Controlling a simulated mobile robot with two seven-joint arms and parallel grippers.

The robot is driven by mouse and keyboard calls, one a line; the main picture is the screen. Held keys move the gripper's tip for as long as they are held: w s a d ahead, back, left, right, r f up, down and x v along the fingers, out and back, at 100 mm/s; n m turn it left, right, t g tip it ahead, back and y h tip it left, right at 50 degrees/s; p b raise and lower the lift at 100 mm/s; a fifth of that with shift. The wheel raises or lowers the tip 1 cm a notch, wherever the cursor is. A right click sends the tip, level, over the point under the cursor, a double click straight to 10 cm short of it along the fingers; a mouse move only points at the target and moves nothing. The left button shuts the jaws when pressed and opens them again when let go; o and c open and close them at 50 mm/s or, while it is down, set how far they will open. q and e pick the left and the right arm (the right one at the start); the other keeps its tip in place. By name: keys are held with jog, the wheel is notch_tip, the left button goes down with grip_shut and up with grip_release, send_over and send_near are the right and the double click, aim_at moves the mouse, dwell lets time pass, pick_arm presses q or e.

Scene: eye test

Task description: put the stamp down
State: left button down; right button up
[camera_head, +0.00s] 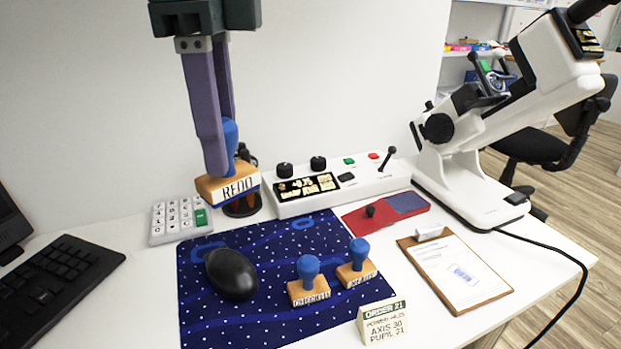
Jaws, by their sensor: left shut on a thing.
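A stamp labelled REDO (238,190), with a wooden block and a blue knob, hangs from my left gripper (223,145). The gripper's purple fingers come down from the top and are shut on the blue knob. The stamp appears held above the white table, behind the mat's back left part, and it covers part of a dark round stand (243,209). Two similar stamps with blue knobs, a left one (309,289) and a right one (356,273), stand upright on the starry blue mat (215,316). My right gripper is not in view.
A black mouse (231,274) lies on the mat. Around it are a keypad (172,221), a control box (310,195), a red and blue pad (375,217), a clipboard (445,285), an order card (383,323) and a white instrument (460,190). The mat's front left is clear.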

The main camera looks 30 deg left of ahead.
pick_arm(q)
notch_tip(320, 180, down, 20)
jog(key=b, duration=0.5)
jog(key=shift+w+d+r, duration=0.1)
jog(key=shift+d+r, duration=0.05)
jog(key=shift+r, duration=0.1)
jog(key=c, duration=0.6)
grip_release()
jog(key=shift+o, duration=0.2)
